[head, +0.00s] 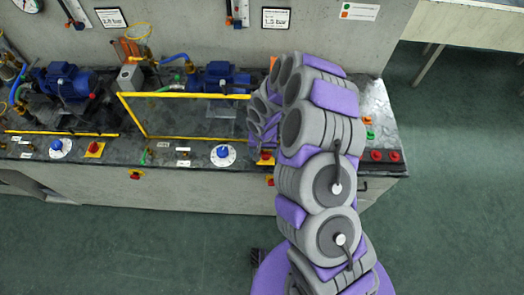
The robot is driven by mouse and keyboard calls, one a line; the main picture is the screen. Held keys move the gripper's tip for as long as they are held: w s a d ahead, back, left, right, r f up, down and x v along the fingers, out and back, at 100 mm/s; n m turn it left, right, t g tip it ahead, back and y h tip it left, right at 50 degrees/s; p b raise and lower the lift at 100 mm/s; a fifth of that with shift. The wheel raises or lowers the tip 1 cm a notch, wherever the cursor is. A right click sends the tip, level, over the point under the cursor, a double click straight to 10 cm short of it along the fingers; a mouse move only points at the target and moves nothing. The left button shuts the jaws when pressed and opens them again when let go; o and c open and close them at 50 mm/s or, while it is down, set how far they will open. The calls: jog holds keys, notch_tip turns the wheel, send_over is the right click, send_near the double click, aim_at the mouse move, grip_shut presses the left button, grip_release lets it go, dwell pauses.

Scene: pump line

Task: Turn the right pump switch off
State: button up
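The right pump switch appears to be the red knob on a yellow plate (265,159) on the bench top, right of a blue knob; the arm partly covers it. A similar red switch on a yellow plate (94,149) is farther left, by the left pump (65,82). The right pump (220,77) is blue and stands behind a yellow rail. My arm reaches over the bench's right part, and its end, with my gripper (267,138), points down just above the right switch. The fingers are too small and covered to read, and I cannot tell whether they touch the knob.
A yellow rail (185,95) stands left of my arm's end. A blue knob on a white dial (223,155) is close by. Red buttons (377,155) are on the bench's right end. The floor in front is clear.

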jog(key=shift+d+r, duration=0.1)
jog(key=shift+d, duration=1)
jog(key=shift+c, duration=0.2)
jog(key=shift+a, duration=0.1)
jog(key=c, duration=0.3)
jog(key=shift+a, duration=0.65)
jog(key=c, duration=0.3)
jog(key=shift+c, duration=0.8)
jog(key=shift+d, duration=0.3)
jog(key=shift+c, duration=1.2)
